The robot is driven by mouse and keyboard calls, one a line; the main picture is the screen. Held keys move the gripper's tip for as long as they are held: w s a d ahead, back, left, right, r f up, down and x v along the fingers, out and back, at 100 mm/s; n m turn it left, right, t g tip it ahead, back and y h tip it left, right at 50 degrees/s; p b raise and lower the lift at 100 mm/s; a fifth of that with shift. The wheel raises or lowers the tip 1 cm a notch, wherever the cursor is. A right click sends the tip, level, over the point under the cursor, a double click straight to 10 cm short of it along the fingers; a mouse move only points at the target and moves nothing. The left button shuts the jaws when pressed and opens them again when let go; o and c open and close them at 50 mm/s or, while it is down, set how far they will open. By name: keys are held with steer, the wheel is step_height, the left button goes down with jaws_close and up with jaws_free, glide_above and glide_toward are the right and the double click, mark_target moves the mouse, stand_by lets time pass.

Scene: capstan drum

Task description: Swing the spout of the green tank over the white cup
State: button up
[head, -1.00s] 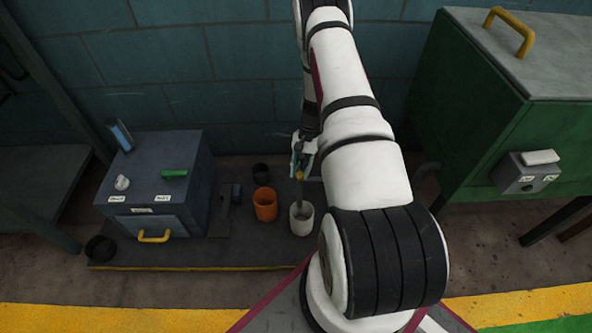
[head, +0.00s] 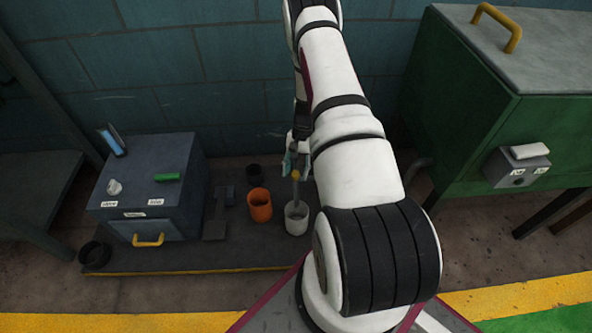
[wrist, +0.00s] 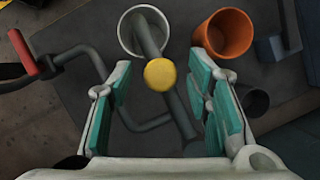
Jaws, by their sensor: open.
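The white cup (head: 297,224) stands on the dark mat beside the orange cup; its rim also shows in the wrist view (wrist: 122,34). The grey spout (wrist: 151,42) has its end over the mouth of the white cup. A yellow knob (wrist: 160,74) sits on the spout. My gripper (wrist: 161,70) is open, with teal-padded fingers on both sides of the knob and gaps between. It also shows above the white cup in the head view (head: 296,160). The green tank (head: 450,115) stands at the right; my arm hides much of the spout's pipe.
The orange cup (head: 260,207) is close left of the white cup, with a black cup (head: 253,174) behind it. A dark box (head: 150,185) with a yellow handle stands further left. In the wrist view, a red-handled bent pipe (wrist: 65,58) lies at the left.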

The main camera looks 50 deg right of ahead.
steer(key=shift+r, duration=0.1)
steer(key=v, duration=1.1)
steer(key=shift+d+r, duration=0.2)
steer(key=shift+r, duration=0.15)
